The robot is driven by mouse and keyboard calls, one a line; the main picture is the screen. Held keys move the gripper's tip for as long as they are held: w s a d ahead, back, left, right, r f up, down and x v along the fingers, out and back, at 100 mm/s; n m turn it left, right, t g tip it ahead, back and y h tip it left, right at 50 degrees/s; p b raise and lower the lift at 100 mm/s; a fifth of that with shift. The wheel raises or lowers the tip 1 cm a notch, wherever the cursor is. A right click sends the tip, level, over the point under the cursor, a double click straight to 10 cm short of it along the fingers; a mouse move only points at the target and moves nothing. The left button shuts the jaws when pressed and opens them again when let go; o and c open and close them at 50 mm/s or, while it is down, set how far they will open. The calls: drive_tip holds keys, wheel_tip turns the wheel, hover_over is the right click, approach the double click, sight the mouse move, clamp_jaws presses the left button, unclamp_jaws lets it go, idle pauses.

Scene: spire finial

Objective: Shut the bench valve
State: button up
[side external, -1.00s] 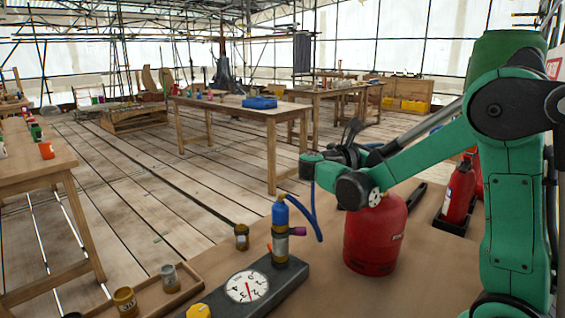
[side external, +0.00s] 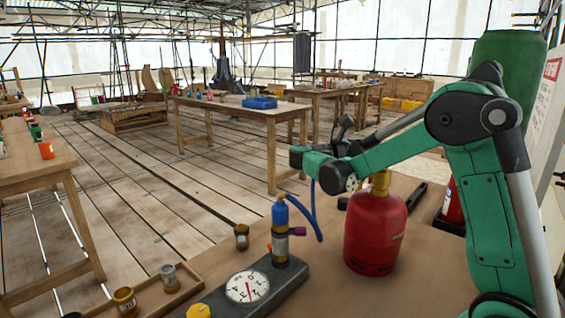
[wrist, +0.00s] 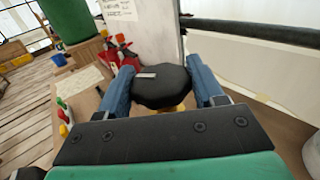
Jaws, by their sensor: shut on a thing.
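The valve has a black faceted knob (wrist: 163,92) with a pale mark on top, seen in the wrist view with a bit of yellow metal under it. My gripper (wrist: 160,68) has a blue finger on each side of the knob and is shut on it. In the side view a red gas bottle (side external: 374,232) stands on the bench (side external: 330,290), with a brass-yellow valve body (side external: 380,184) on top. My forearm hides the knob and my fingertips there.
A grey block with a white dial (side external: 247,287) and a blue-topped cylinder (side external: 281,218) with a blue hose stands left of the bottle. A tray (side external: 185,287) with small jars is at front left. A red extinguisher (side external: 452,203) stands right of the bottle.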

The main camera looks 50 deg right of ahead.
drive_tip(key=o, duration=1.3)
drive_tip(key=shift+r, duration=0.1)
wheel_tip(320, 180, up, 20)
